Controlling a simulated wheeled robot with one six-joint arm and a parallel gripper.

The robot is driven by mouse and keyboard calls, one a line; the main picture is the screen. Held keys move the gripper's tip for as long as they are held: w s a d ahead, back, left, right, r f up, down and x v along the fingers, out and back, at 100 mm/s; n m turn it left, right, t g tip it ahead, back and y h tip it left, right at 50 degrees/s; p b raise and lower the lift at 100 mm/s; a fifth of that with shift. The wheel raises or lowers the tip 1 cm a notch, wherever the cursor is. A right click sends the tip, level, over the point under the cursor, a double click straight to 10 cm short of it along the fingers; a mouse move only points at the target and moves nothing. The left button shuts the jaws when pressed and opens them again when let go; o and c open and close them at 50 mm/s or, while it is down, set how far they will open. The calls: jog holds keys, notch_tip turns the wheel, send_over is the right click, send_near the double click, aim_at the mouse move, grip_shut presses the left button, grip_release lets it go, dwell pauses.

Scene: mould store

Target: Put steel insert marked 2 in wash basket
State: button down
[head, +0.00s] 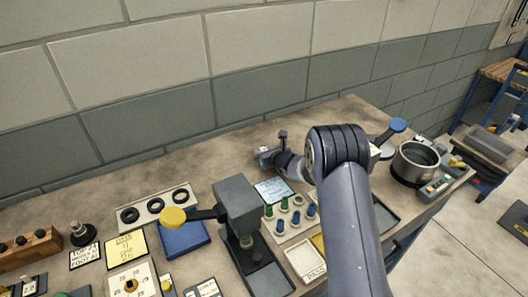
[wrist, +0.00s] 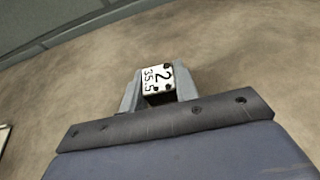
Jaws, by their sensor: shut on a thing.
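My gripper (wrist: 157,92) is shut on the steel insert marked 2 (wrist: 157,77). The insert's white face, with "2" and "35.5" on it, shows between the two fingers in the wrist view. In the head view my gripper (head: 264,158) is over the back of the bench, left of my elbow; the insert is too small to make out there. A round steel vessel (head: 418,163) with a dark inside stands at the bench's right end. It may be the wash basket, but I cannot tell for sure.
A grey press with a yellow knob (head: 238,208) stands mid-bench. A rack of green and blue pegs (head: 290,216) is right of it. A tray with black rings (head: 157,207) lies left. A grey bin (head: 487,145) is on another table. The back of the bench (head: 225,155) is mostly clear.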

jog(key=shift+f+b, duration=0.15)
jog(key=shift+b, duration=0.15)
jog(key=c, duration=1.1)
grip_release()
